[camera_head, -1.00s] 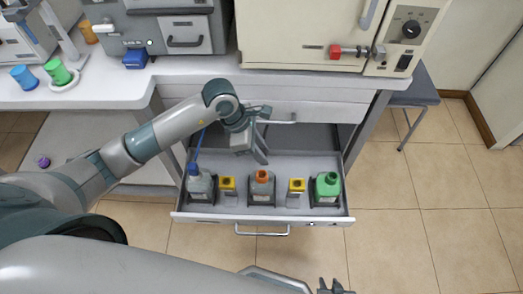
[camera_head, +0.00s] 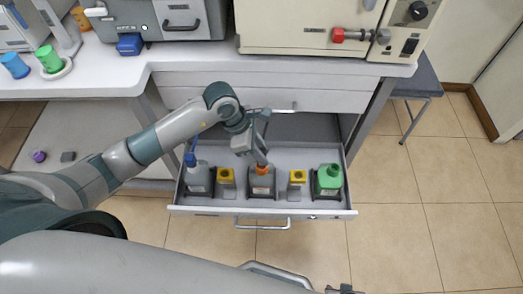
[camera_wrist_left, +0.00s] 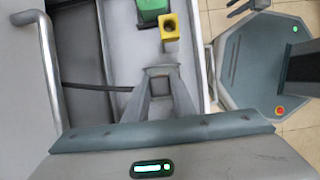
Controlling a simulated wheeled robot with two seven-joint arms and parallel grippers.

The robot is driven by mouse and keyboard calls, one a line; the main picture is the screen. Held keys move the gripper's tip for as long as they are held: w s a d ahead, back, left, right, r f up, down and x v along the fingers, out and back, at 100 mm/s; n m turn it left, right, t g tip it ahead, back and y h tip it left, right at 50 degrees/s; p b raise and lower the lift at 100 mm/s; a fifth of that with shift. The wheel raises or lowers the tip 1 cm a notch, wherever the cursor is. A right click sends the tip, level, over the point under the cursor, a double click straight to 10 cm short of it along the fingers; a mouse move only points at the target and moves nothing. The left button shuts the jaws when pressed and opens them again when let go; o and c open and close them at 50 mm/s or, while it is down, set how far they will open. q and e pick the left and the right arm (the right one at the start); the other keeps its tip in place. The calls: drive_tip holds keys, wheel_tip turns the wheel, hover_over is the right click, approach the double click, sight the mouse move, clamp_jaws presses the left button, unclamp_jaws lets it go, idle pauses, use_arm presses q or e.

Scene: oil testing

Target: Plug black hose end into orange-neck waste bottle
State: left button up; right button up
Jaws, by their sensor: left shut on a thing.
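The orange-neck bottle (camera_head: 263,184) stands upright in the middle of the open drawer, between two yellow-topped holders. My left gripper (camera_head: 263,162) is right at its orange neck from behind; I cannot tell whether they touch. In the left wrist view this gripper (camera_wrist_left: 160,72) is shut, its fingers converging. A black hose (camera_wrist_left: 105,88) runs in from the left to the fingers. The hose end is hidden between them, and the orange-neck bottle is hidden in that view. My right gripper (camera_head: 343,289) shows only partly at the bottom edge.
The drawer (camera_head: 210,211) also holds a blue-capped bottle (camera_head: 198,177) at left and a green bottle (camera_head: 328,179) at right. Yellow-topped holders (camera_head: 226,176) (camera_head: 298,177) stand between the bottles. A drawer handle (camera_head: 262,225) projects in front.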

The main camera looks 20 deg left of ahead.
use_arm(q)
drive_tip(key=shift+f+b, duration=0.15)
drive_tip(key=shift+b, duration=0.15)
idle(0.6)
idle(0.4)
drive_tip(key=shift+f, duration=0.1)
drive_tip(key=shift+f+b, duration=0.1)
drive_tip(key=shift+b, duration=0.2)
idle(0.6)
drive_tip(key=shift+f+b, duration=1.4)
drive_tip(key=shift+f, duration=0.15)
idle(0.9)
drive_tip(key=o, duration=1.1)
drive_tip(key=shift+o, duration=0.2)
